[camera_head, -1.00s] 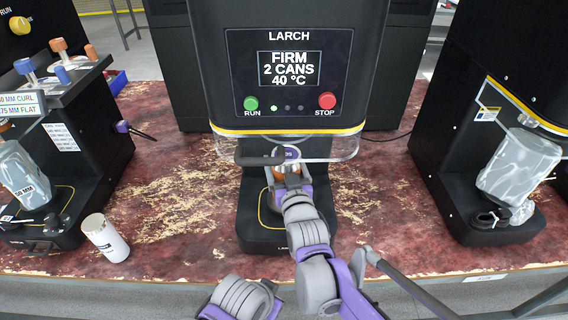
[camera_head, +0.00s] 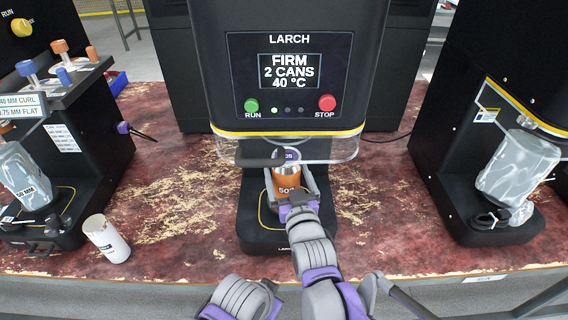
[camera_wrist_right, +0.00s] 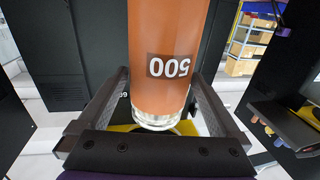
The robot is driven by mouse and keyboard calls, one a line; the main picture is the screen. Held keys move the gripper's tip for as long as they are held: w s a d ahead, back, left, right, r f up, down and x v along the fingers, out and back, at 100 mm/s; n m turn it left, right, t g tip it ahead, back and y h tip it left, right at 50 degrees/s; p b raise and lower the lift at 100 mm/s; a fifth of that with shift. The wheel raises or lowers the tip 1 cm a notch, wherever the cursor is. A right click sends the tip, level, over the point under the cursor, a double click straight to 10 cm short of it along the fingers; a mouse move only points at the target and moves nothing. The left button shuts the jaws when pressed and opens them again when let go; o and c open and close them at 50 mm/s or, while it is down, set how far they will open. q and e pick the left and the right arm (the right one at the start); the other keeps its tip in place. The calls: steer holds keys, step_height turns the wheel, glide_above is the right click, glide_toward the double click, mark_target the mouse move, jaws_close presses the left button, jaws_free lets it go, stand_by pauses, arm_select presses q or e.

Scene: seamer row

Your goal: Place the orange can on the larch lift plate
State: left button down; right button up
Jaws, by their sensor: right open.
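The orange can (camera_head: 288,181) stands upright at the larch lift plate (camera_head: 262,222), under the seaming head of the LARCH machine. My right gripper (camera_head: 291,186) is open at the front of the can, with a finger on each side. In the right wrist view the can (camera_wrist_right: 168,45) shows its 500 label upside down, and there are gaps between it and both fingers of the gripper (camera_wrist_right: 160,88). The gripper hides the can's lower front in the head view, so its contact with the plate is not clear. My left gripper is not in view.
A clear guard (camera_head: 335,149) and a dark bar (camera_head: 260,162) hang close above the can. A white can (camera_head: 105,238) stands at the left on the worn red bench (camera_head: 170,215). Other black machines stand left and right. Bench beside the LARCH base is free.

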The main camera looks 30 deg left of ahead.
steer(key=v, duration=0.7)
steer(key=shift+s+d, duration=0.25)
steer(key=shift+s, duration=0.05)
steer(key=d+f+m+g+h, duration=0.15)
steer(key=d+f+h, duration=0.25)
steer(key=d, duration=0.6)
steer(key=d+f+m+g+h, duration=0.1)
steer(key=d+f+m+h, duration=0.2)
steer(key=d, duration=0.7)
steer(key=s+d+f+m+g+h, duration=0.2)
steer(key=s+d+f+g, duration=0.1)
steer(key=s+d+f, duration=0.2)
steer(key=s+d+f+m+g+h, duration=0.2)
steer(key=s+d+f, duration=0.3)
steer(key=s+d, duration=0.5)
steer(key=d+g+h, duration=0.1)
steer(key=d, duration=0.2)
steer(key=shift+s+d, duration=0.25)
steer(key=shift+d, duration=0.15)
